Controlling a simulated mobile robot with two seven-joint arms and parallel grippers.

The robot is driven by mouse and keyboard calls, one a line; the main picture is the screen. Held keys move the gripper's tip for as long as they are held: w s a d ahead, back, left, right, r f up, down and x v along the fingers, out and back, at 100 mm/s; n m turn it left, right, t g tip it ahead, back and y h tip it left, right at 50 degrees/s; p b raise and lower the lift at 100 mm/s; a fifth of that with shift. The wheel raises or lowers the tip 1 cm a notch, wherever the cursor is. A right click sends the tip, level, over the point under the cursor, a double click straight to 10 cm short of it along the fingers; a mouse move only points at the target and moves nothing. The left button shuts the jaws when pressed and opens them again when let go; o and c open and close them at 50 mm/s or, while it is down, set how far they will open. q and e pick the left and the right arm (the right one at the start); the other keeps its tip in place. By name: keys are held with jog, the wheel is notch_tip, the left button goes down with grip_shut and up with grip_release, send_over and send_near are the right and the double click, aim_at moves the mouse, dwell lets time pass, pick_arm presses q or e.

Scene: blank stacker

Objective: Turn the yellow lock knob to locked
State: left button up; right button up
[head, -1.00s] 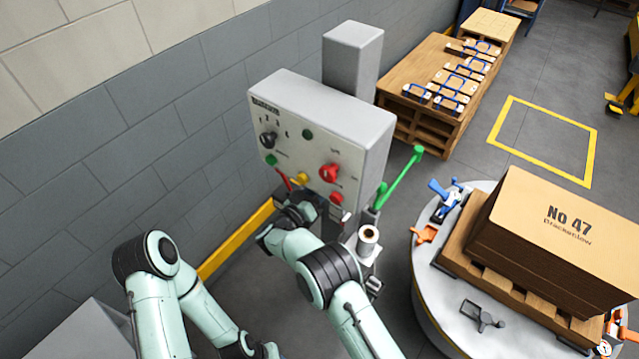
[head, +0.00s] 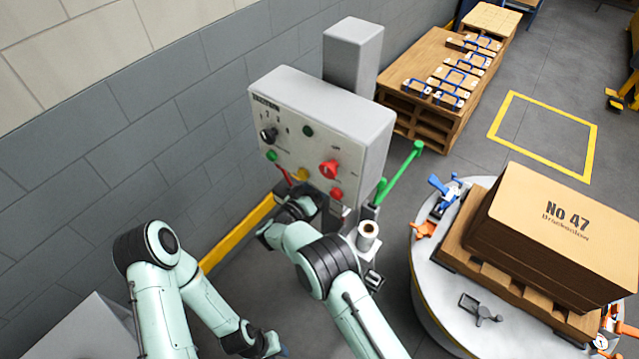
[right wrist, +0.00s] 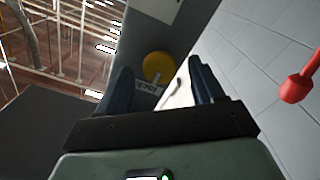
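The yellow lock knob (head: 302,174) is low on the grey control panel (head: 345,115), partly hidden behind my right gripper (head: 305,195) in the head view. In the right wrist view the round yellow knob (right wrist: 158,66) lies ahead, between the spread fingers of the right gripper (right wrist: 162,85). A label reading "lock" is beside the knob. My left arm is low at the lower left, its gripper (head: 268,347) near the bottom edge, with fingers not clear.
A red lever (head: 284,174) is beside the knob; its red end shows in the wrist view (right wrist: 297,88). Red knobs, a black selector (head: 268,136) and a green handle (head: 402,168) are nearby. A turntable (head: 425,290) holds a boxed pallet at right.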

pick_arm(q)
jog(key=shift+s+f+b, duration=0.75)
jog(key=shift+f, duration=0.25)
jog(key=shift+s+f+b, duration=0.75)
jog(key=shift+f, duration=0.2)
pick_arm(e)
jog(key=v, duration=1.3)
jog(key=shift+s, duration=0.2)
jog(key=shift+a, duration=0.15)
pick_arm(q)
jog(key=shift+s, duration=0.1)
